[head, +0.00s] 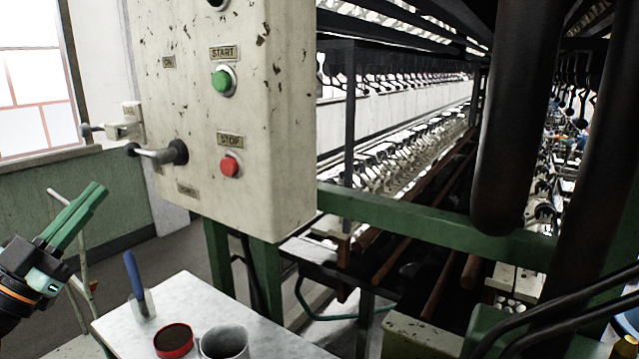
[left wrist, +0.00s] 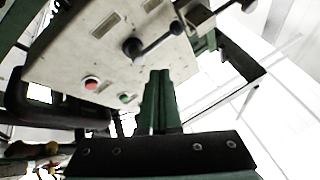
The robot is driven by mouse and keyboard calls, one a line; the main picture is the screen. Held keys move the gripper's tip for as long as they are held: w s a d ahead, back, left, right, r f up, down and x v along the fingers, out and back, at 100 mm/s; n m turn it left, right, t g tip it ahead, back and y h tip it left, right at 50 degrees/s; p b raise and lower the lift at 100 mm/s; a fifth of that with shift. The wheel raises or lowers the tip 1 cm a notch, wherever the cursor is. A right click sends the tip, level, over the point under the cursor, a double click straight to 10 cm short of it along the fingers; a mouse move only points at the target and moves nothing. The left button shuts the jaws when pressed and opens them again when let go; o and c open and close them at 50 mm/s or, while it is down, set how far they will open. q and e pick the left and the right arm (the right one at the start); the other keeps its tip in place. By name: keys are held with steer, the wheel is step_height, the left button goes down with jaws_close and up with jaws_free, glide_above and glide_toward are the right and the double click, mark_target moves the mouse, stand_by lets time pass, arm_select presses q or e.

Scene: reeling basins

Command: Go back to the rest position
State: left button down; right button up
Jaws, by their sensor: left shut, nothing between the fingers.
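My left gripper (head: 84,212) is at the left of the head view, with its green fingers together and nothing between them. It points up and to the right, apart from the control box. Its fingers also show in the left wrist view (left wrist: 158,100), below the box and its lever. The right gripper does not show in either view.
The worn control box (head: 190,110) has a green START button (head: 223,80), a red STOP button (head: 230,166) and a lever (head: 158,153). A small table (head: 265,340) below holds a blue-handled tool (head: 134,275), a red tin (head: 173,341) and a grey mug (head: 224,343). Reeling machinery fills the right.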

arm_select(q)
steer(key=s+a+f+n+g+y, duration=0.15)
steer(key=f+n+g+y, duration=0.4)
steer(key=f, duration=0.85)
steer(key=s+f+n+g+y, duration=0.25)
steer(key=f+n+y, duration=0.55)
steer(key=f, duration=0.6)
steer(key=s+d+f+m+g+h, duration=0.25)
steer(key=s+d+f+g, duration=0.25)
steer(key=s+d+f, duration=0.35)
steer(key=s+d+f+m+g+h, duration=0.25)
steer(key=s+d+f+g, duration=0.35)
steer(key=s+f, duration=0.4)
steer(key=w+d+f+t+h+p, duration=0.2)
steer(key=d+f+t+p, duration=0.2)
steer(key=t+p, duration=0.1)
steer(key=shift+w+d+f+m+t, duration=0.3)
steer(key=shift+w+d+m+t, duration=0.05)
steer(key=shift+d+m+t, duration=0.1)
